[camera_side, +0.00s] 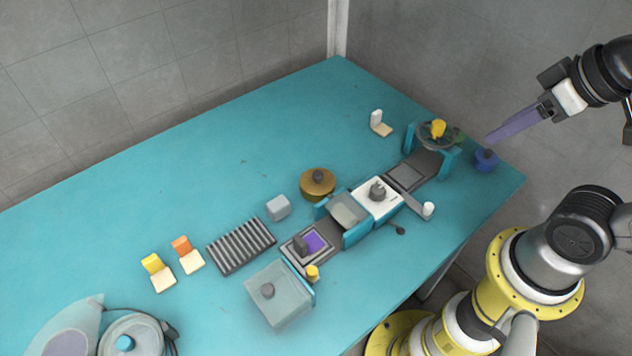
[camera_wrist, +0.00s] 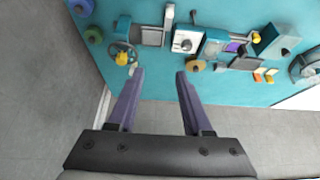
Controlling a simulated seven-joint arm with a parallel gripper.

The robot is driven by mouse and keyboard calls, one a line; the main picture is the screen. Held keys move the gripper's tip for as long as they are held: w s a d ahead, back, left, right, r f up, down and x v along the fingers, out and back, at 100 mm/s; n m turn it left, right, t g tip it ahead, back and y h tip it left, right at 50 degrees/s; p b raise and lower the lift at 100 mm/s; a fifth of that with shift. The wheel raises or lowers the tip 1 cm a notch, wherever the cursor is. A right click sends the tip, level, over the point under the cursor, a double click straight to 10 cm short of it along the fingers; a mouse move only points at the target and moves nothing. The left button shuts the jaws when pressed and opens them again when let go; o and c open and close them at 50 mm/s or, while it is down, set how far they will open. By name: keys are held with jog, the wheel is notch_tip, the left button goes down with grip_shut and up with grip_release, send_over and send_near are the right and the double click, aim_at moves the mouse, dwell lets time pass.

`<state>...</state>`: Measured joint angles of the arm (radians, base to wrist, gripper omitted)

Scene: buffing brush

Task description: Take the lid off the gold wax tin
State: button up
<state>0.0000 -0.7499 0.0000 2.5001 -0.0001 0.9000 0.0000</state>
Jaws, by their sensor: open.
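The gold wax tin (camera_side: 318,187) stands upright on the teal table, left of the row of fixtures, with a dark knob on its top. Its lid looks seated; I cannot make out a seam. In the wrist view the tin (camera_wrist: 195,66) shows small, just right of the fingertips. My gripper (camera_side: 489,141) is raised at the upper right in the side view, far from the tin. Its purple fingers are spread apart with nothing between them, as the wrist view also shows (camera_wrist: 160,73).
A blue knobbed container (camera_side: 485,161) stands below my fingers at the table corner. Teal stands and blocks form a row across the table, with a ribbed dark rack (camera_side: 241,246) and a lidded clear box (camera_side: 280,296) nearby.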

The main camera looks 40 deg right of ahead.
jog(key=shift+o, duration=1.1)
